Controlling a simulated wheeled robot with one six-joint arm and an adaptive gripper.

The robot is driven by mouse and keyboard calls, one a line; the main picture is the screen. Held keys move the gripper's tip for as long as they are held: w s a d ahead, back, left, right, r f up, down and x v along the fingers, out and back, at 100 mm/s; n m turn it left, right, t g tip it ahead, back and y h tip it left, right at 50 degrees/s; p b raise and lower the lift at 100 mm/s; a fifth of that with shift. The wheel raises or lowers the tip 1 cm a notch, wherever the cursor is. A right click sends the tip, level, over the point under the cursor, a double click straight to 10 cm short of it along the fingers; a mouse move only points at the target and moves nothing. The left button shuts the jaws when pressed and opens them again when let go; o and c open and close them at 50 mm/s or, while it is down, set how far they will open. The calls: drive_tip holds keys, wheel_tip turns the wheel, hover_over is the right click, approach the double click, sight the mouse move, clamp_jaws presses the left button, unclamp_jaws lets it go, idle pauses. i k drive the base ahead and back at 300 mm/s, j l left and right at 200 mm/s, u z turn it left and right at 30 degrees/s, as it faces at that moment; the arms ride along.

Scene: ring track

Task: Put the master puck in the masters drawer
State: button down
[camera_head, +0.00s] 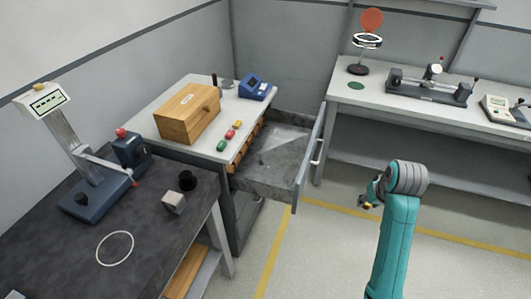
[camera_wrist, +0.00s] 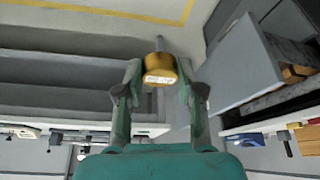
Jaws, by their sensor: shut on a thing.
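My gripper (camera_head: 369,193) is at the end of my teal arm, right of the open drawer (camera_head: 276,172) in the head view and apart from it. In the wrist view my gripper (camera_wrist: 159,77) is shut on a brass-coloured puck (camera_wrist: 159,66) with a pale label; it is held between the fingertips. In the head view the puck is too small and hidden to make out clearly. The drawer is grey, pulled out from under the white bench, with a row of brown pieces along its left inner side. The drawer front also shows in the wrist view (camera_wrist: 236,66).
A wooden box (camera_head: 188,115), coloured small pieces (camera_head: 230,134) and a blue device (camera_head: 255,87) stand on the bench above the drawer. A dark table (camera_head: 65,235) with a gauge stand is at left. Another bench (camera_head: 427,108) with instruments is behind. Floor around my arm is clear.

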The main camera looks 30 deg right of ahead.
sight(285, 156)
drive_tip(key=i, duration=1.5)
